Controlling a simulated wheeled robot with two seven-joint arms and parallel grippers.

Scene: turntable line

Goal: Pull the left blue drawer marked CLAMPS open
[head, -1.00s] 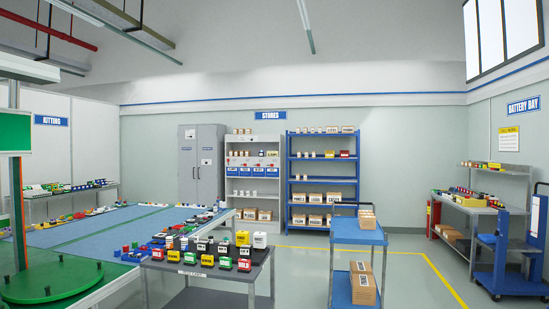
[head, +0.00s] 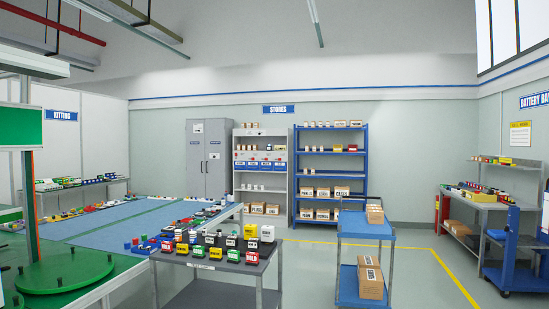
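A row of blue drawer fronts with white labels (head: 259,166) sits in the light grey shelf unit (head: 236,190) at the far wall, under the STORES sign. The labels are too small to read, so I cannot tell which drawer is marked CLAMPS. The drawers appear closed, flush in a row. Neither of my grippers is in view.
A dark cart with coloured blocks (head: 203,262) and a blue trolley with boxes (head: 360,227) stand between me and the shelves. A grey cabinet (head: 208,160) and a blue rack (head: 296,185) flank the unit. Grey floor (head: 420,265) is free at right.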

